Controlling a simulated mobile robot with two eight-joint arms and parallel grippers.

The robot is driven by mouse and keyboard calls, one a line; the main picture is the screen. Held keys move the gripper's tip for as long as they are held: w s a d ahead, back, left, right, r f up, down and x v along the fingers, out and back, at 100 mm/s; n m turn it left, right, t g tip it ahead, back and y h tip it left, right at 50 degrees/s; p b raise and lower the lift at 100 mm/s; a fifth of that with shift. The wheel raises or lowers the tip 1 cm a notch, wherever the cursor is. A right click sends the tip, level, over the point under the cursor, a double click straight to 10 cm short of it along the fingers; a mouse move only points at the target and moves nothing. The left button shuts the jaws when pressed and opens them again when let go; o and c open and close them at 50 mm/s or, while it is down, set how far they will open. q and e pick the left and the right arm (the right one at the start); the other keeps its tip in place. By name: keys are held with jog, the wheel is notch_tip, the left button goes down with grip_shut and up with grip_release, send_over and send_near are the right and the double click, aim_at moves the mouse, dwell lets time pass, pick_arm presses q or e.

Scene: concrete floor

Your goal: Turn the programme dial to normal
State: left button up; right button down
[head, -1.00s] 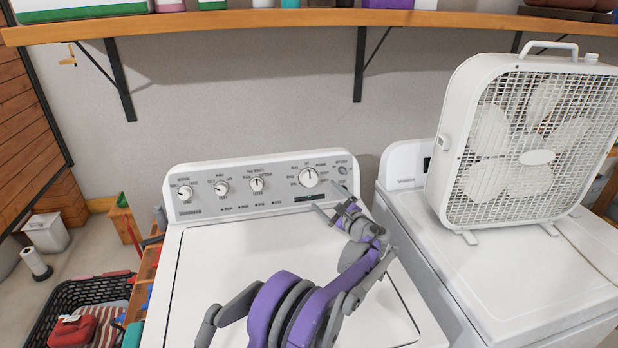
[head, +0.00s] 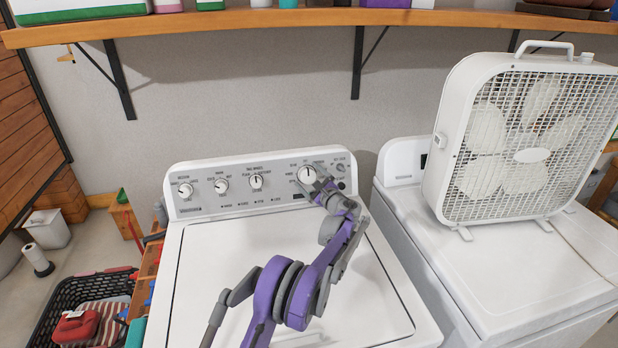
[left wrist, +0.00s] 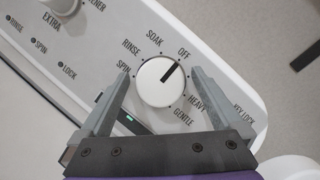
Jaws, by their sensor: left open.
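The programme dial (head: 307,174) is the large white knob at the right of the washer's control panel (head: 215,204). In the left wrist view the dial (left wrist: 158,88) has its dark pointer line aimed at OFF. SPIN, RINSE, SOAK, HEAVY and GENTLE are readable around it. I cannot see a NORMAL label; my right-hand finger covers the rim between OFF and HEAVY. My left gripper (left wrist: 160,80) is open, with one finger on each side of the dial and a small gap visible on both sides. It also shows at the panel in the head view (head: 318,186). My right gripper is not in view.
Three smaller knobs, one of them here (head: 256,182), sit left on the panel. A box fan (head: 440,160) stands on the machine to the right (head: 500,265). A wooden shelf (head: 250,19) runs above. A black basket (head: 62,297) is at the lower left.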

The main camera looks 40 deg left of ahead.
pick_arm(q)
jog(key=c, duration=1.4)
jog(key=shift+f, duration=0.1)
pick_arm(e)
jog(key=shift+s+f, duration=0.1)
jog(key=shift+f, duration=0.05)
pick_arm(q)
jog(key=shift+s+f+m+t+b, duration=0.1)
jog(key=shift+m+t+b, duration=1)
jog(key=shift+m, duration=0.9)
jog(key=m+b, duration=0.1)
jog(key=m, duration=0.2)
jog(key=shift+t+b, duration=0.4)
jog(key=shift+m+t+h+b, duration=0.55)
jog(key=shift+m+t, duration=0.15)
jog(key=shift+m, duration=0.8)
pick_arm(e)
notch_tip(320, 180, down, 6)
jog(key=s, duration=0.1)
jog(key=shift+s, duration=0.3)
pick_arm(q)
jog(key=shift+m, duration=0.3)
